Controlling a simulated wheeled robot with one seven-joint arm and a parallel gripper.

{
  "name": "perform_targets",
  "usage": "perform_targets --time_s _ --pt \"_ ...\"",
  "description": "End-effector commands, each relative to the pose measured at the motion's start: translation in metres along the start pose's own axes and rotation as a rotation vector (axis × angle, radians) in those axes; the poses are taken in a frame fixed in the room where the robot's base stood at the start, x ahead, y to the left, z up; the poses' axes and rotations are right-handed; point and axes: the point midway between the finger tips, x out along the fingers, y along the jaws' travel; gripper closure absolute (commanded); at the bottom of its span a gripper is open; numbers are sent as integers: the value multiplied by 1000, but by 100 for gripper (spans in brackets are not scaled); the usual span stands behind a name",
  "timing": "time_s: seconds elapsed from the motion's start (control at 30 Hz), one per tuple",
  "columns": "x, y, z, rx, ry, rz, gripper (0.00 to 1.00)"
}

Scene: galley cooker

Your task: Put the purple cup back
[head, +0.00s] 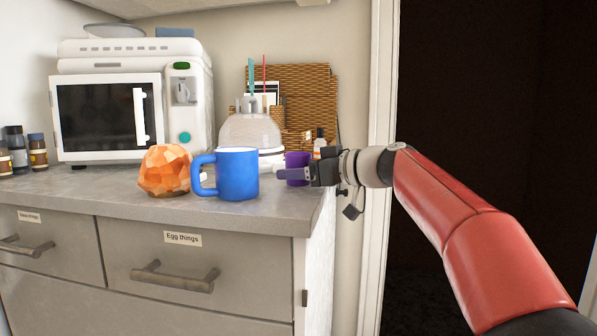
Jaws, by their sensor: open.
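An orange faceted lamp (165,170) stands left of the mug. A white microwave (108,118) and small bottles (38,151) are further left. A clear domed appliance (250,132) and wicker boards (306,92) stand behind. The counter (120,197) has a drawer labelled "Egg things" (185,259) below.

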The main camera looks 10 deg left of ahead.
Motion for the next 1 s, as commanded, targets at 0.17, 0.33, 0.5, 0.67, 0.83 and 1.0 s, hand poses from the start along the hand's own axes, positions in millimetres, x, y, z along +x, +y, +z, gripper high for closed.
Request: perform_targets --time_s 0.17,0.33,0.5,0.67,0.83,1.0 --pt "-40 2 2 -3 0 9 34" --pt "-76 1 2 -2 -1 7 34" --pt "-102 1 2 -2 -1 5 34" --pt "-113 0 1 -1 -1 3 34" --pt "-114 0 1 -1 0 2 34" --pt "-114 0 1 -1 -1 2 34"
